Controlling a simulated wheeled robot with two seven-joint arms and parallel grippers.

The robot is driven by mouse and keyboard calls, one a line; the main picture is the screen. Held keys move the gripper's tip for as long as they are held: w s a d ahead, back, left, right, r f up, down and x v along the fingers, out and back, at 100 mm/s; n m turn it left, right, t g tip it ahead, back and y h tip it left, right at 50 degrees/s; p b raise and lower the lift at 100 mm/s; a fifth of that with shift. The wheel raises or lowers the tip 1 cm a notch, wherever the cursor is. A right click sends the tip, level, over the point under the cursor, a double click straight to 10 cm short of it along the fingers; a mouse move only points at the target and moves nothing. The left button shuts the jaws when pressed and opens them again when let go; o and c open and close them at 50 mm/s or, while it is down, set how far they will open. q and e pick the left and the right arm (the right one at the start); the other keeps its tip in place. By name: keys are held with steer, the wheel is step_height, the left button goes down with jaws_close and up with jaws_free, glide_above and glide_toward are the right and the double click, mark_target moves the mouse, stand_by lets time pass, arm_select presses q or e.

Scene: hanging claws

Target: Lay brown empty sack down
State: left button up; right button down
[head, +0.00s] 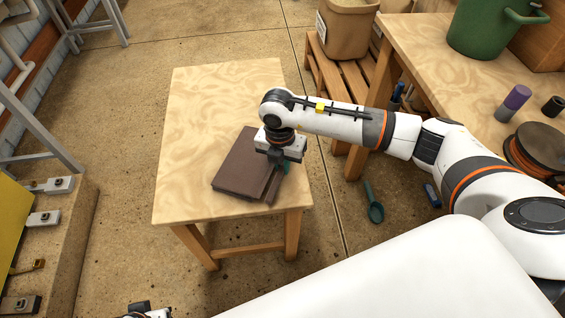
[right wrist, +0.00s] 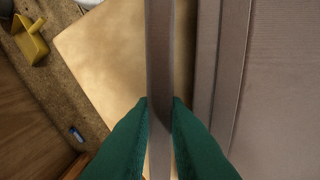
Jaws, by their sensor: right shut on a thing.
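Flat brown sacks (head: 240,162) lie folded in a low pile on the small wooden table (head: 205,100). In the right wrist view the pile (right wrist: 285,90) fills the right side, with layered edges. My right gripper (head: 281,167) is over the pile's right edge. Its green fingers (right wrist: 160,115) are shut on a thin brown sack (right wrist: 159,50), seen edge-on as a narrow strip. The held strip is beside the pile, with a gap between them in the wrist view. Its lower part is hidden. Only a bit of my left gripper (head: 147,312) shows at the bottom edge.
The small table's far and left parts are bare. A workbench (head: 425,50) with a green bucket (head: 485,28) stands at the right. A green scoop (head: 374,208) lies on the floor.

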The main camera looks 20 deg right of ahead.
arm_select(q)
steer(key=shift+r, duration=0.25)
arm_select(e)
steer(key=shift+f, duration=0.15)
steer(key=c, duration=1.3)
jaws_free()
steer(key=shift+c, duration=0.2)
arm_select(q)
steer(key=shift+r, duration=0.2)
steer(key=shift+f, duration=0.1)
